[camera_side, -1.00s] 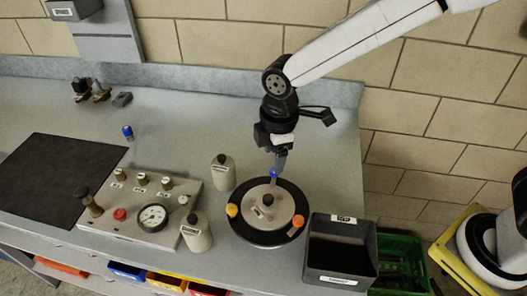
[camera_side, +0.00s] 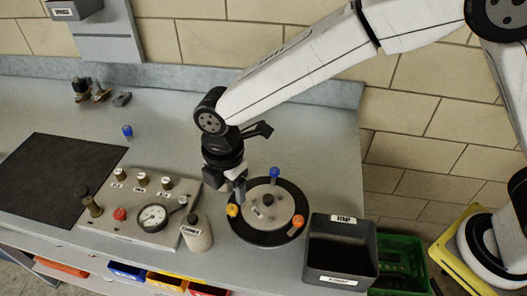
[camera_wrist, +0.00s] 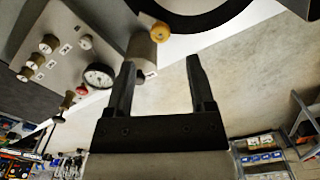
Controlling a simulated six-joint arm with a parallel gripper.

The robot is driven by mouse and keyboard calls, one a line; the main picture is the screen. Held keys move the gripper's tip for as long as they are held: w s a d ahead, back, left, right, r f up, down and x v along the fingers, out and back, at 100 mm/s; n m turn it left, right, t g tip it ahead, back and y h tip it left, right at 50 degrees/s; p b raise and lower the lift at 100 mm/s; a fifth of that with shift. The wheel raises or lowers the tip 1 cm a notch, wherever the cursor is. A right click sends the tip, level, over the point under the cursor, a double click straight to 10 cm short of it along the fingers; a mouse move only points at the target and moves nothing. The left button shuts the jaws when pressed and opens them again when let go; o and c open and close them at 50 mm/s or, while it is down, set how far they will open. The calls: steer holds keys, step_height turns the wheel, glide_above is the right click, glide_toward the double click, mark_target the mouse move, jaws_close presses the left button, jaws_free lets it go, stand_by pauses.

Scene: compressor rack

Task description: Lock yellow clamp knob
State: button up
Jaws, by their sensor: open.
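The yellow clamp knob (camera_side: 232,210) is at the left edge of a round plate with a black rim (camera_side: 262,239) and a grey centre. A blue knob (camera_side: 275,173) is at its back and an orange knob (camera_side: 298,220) at its right. My gripper (camera_side: 240,197) points down close to the yellow knob, slightly above and behind it in the side view. In the wrist view my gripper (camera_wrist: 160,60) is open and empty, and the yellow knob (camera_wrist: 160,32) lies beyond the fingertips, between their lines. I cannot tell whether a finger touches it.
A grey labelled bottle (camera_side: 196,236) stands left of the plate, close to the gauge panel (camera_side: 135,232). A dark open bin (camera_side: 340,258) stands at the right. A black mat (camera_side: 55,180) lies at the left. The bench behind the panel is mostly clear.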

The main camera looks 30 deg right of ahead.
mark_target(232, 208)
steer(key=shift+f, duration=2.85)
jaws_close()
